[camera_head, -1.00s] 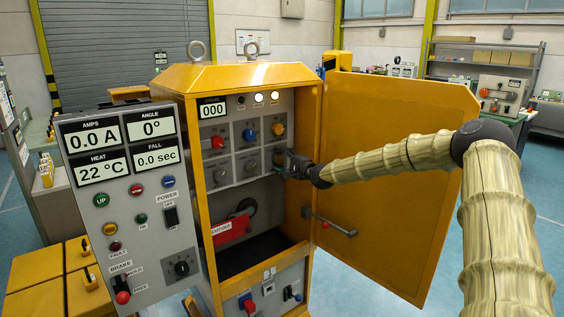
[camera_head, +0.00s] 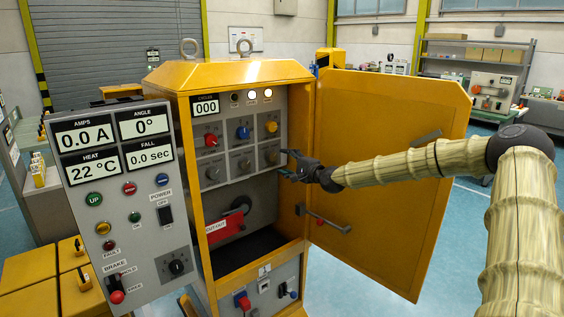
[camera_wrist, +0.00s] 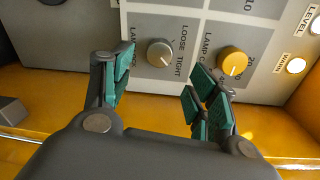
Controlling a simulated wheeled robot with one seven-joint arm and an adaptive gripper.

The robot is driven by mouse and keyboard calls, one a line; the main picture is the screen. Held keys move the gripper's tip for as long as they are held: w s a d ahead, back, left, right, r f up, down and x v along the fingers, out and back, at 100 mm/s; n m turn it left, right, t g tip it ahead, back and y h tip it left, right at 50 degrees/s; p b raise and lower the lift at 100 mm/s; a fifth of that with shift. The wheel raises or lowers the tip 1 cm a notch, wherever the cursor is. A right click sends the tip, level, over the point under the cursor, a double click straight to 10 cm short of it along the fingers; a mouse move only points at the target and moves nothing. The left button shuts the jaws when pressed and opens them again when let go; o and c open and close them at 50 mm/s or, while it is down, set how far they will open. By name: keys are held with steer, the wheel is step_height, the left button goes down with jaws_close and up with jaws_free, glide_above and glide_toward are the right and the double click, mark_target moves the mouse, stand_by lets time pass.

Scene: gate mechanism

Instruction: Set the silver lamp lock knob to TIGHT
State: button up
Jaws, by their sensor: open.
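The silver lamp lock knob (camera_wrist: 160,53) is a round grey knob on the grey panel, beside the printed words LOOSE and TIGHT in the wrist view. In the head view the same knob (camera_head: 271,157) is at the lower right of the panel, below a yellow knob (camera_head: 271,126). I cannot clearly tell which word its mark points to. My gripper (camera_wrist: 160,88) is open, its green-padded fingers apart and empty. The knob lies between and beyond the fingertips in the picture, and nothing is gripped. In the head view my gripper (camera_head: 286,166) is just right of the knob.
The yellow knob (camera_wrist: 232,61) is close to the right finger in the wrist view. The open yellow cabinet door (camera_head: 385,200) stands behind my arm. A yellow cabinet edge (camera_wrist: 60,118) runs under the fingers. Red (camera_head: 211,140) and blue (camera_head: 243,132) knobs are on the upper row.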

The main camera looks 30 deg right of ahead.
steer(key=shift+s+d+r, duration=0.1)
steer(key=shift+s, duration=1.1)
steer(key=shift+s+d, duration=0.1)
steer(key=shift+s, duration=1.05)
steer(key=shift+c, duration=0.4)
stand_by(0.5)
